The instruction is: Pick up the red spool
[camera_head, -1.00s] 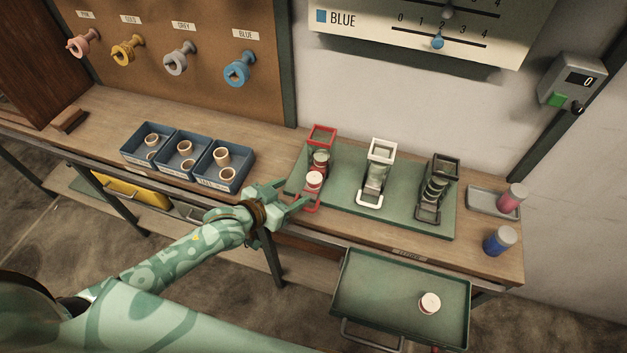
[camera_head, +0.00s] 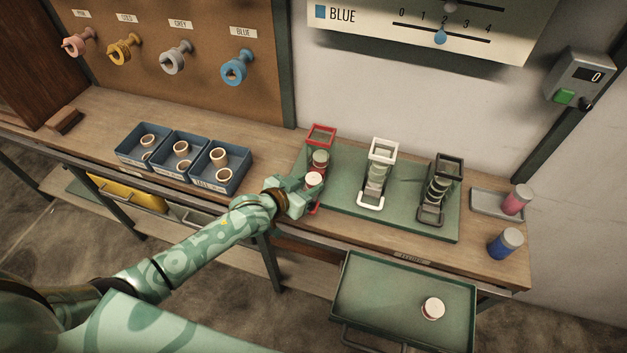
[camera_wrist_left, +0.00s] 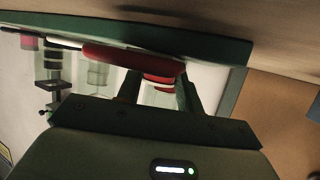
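The red spool (camera_head: 314,180), with a white top and a red side, is at the front end of the red-framed stand (camera_head: 321,133) on the green mat. My left gripper (camera_head: 309,188) has come up to it from the front left. In the left wrist view, the red spool (camera_wrist_left: 160,82) shows between the two spread fingers (camera_wrist_left: 163,92), behind the red bar of the stand (camera_wrist_left: 130,58). The fingers look open; contact with the spool is not clear. My right gripper is not in view.
White (camera_head: 383,150) and black (camera_head: 448,165) stands are on the green mat (camera_head: 345,208) to the right. Blue bins (camera_head: 222,186) with pale rings are to the left. A pulled-out green tray (camera_head: 380,290) below holds a white-topped spool (camera_head: 432,309). Pink and blue jars stand at the right end.

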